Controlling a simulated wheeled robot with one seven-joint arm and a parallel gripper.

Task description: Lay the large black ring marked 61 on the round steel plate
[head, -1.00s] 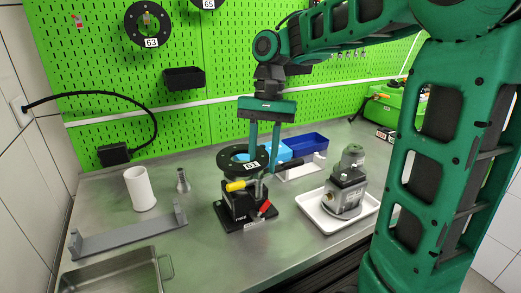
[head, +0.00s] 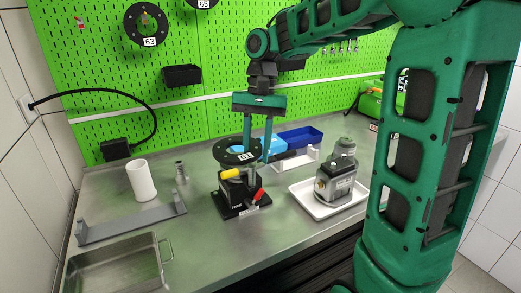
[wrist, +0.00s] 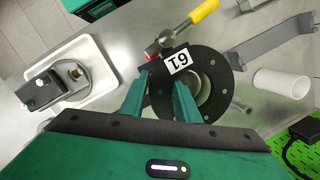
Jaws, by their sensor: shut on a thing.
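The large black ring marked 61 (head: 224,153) lies roughly level above the black pump stand (head: 228,207) with its yellow handle. It also shows in the wrist view (wrist: 218,66), with its white label facing me. My gripper (head: 257,153) points down and is shut on the right side of the ring's rim. In the wrist view, my gripper (wrist: 160,88) has its fingers on either side of that rim. The round steel plate is mostly hidden under the ring; a grey round surface shows through the hole. I cannot tell whether ring and plate touch.
A grey pump (head: 336,180) stands in a white tray (head: 300,192) to the right. Blue bins (head: 303,136) sit behind. A red lever (head: 259,194) juts from the stand.

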